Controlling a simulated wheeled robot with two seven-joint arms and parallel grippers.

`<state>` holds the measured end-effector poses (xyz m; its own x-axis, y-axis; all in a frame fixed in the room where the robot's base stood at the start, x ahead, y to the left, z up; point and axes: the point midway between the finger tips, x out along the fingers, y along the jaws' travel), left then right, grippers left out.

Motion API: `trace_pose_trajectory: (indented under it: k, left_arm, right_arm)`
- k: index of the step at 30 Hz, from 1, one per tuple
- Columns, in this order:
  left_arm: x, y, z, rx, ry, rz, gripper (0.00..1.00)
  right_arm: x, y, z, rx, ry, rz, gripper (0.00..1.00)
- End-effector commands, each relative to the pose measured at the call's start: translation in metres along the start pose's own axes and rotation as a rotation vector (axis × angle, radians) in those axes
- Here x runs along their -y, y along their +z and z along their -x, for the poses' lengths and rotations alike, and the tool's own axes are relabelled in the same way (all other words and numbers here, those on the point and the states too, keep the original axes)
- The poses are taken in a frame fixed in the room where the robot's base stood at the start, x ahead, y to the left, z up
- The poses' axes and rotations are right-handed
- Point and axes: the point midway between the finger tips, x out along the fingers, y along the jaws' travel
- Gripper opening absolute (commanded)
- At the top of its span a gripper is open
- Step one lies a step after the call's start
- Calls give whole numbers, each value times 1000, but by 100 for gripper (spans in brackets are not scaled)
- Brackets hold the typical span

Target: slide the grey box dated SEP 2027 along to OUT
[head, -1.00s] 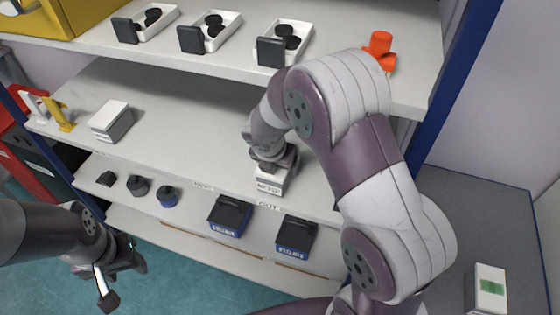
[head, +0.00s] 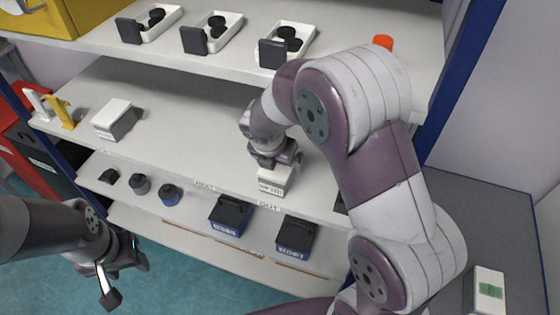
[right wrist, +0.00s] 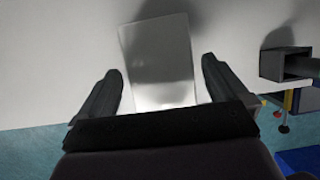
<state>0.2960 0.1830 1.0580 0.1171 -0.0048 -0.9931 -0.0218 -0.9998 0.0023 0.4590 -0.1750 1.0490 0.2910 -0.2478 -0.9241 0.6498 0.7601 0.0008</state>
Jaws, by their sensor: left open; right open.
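A grey box with a white top (head: 276,180) stands on the middle shelf, just behind the edge label OUT (head: 268,206). Its front print is too small to read surely. My right gripper (head: 275,158) is over this box, pointing down; its fingertips are partly hidden in the head view. In the right wrist view the box top (right wrist: 160,65) lies between and beyond the two open fingers, with a gap on each side. A similar box (head: 115,118) stands at the left of the shelf, its date unreadable. My left gripper (head: 125,283) is open and empty, low at the left.
The edge label NEXT (head: 204,185) is left of OUT. White trays (head: 218,35) with dark pucks stand on the shelf above. Blue-black boxes (head: 231,215) sit on the shelf below. White and yellow stands (head: 62,113) are at far left. The middle shelf is clear between the boxes.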

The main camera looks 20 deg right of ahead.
Motion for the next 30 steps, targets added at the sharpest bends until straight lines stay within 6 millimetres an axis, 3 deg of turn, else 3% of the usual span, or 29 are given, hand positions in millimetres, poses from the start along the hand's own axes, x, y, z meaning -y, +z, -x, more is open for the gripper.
trace_pose_trajectory:
  k: [3, 8, 25, 28, 30]
  left_arm:
    - [0, 0, 2, 0, 0, 0, 54]
    - [0, 0, 3, 0, 0, 0, 54]
    - [0, 0, 3, 0, 0, 0, 54]
    - [0, 0, 3, 0, 0, 0, 54]
    - [0, 0, 3, 0, 0, 0, 54]
  right_arm:
    - [-1, 0, 21, 1, 3, 1, 100]
    - [0, 0, 35, 0, 1, 0, 100]
    - [1, -1, 37, -3, 0, -14, 100]
    - [10, -7, 38, -30, -3, -164, 100]
    - [23, -17, 39, -70, -14, -398, 100]
